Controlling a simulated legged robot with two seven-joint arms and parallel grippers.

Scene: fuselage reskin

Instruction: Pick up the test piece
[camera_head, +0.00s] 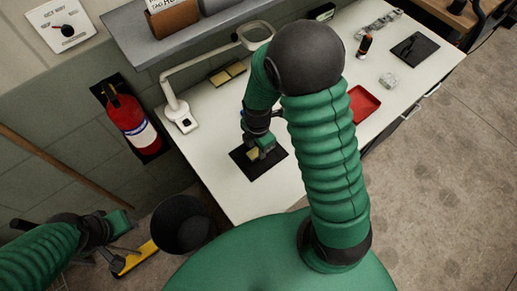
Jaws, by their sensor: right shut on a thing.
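The test piece (253,154) is a small yellowish piece at the black mat (270,168) on the white bench. My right gripper (256,152) reaches down over the mat and is shut on the test piece. Part of the piece is hidden by the fingers, and I cannot tell whether it still touches the mat. My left gripper (118,259) is at the lower left, away from the bench, near the floor; its fingers are too small and dark to read.
The white bench (225,190) also carries a magnifier lamp (178,108), yellowish pieces on a dark pad (228,74), a red tray (362,104) and another black mat (415,48). A fire extinguisher (130,118) hangs on the wall. A black bin (182,225) stands by the bench's near end.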

